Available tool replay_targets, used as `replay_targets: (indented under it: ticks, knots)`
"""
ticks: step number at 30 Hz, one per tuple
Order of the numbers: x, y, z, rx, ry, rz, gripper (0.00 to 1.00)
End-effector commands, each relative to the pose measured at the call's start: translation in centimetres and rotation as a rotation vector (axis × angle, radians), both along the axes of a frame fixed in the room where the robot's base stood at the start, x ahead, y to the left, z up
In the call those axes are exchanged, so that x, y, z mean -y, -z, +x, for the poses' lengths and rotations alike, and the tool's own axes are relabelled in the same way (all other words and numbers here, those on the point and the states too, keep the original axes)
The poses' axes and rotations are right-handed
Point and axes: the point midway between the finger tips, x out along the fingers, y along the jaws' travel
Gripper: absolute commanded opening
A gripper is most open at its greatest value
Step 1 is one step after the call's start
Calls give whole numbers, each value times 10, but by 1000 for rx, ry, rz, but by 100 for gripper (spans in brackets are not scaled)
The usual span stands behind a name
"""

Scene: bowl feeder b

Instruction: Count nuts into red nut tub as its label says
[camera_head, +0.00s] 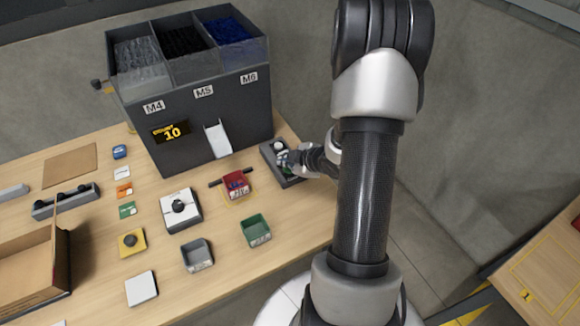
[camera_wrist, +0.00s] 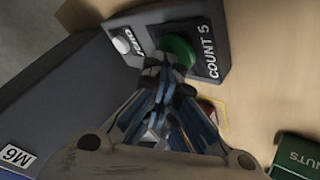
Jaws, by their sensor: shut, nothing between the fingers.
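The red nut tub (camera_head: 237,184) stands upright on the table below the feeder's chute (camera_head: 217,140). Small bluish bits show inside it; its label is too small to read. The feeder (camera_head: 210,100) has hoppers marked M4, M5 and M6, and its display (camera_head: 171,132) shows 10. The button box (camera_head: 270,153) sits right of the feeder. In the wrist view it has a white button (camera_wrist: 121,45) and a green button (camera_wrist: 180,50) marked COUNT 5. My gripper (camera_head: 287,159) is shut and empty, its fingertips (camera_wrist: 165,68) at the green button; contact is unclear.
A green tub (camera_head: 256,230) and a grey tub (camera_head: 196,255) stand in front of the red tub. A white device with a black knob (camera_head: 180,209), colored cards and an open cardboard box (camera_head: 35,265) are to the left. My arm covers the table's right side.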

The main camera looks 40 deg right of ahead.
Motion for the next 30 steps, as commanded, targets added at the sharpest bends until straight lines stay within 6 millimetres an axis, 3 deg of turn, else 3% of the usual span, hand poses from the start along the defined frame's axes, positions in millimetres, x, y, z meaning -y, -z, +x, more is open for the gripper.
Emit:
replay_targets:
  ticks: [30]
  knots:
    - [0,-25,0,-1,1,0,0]
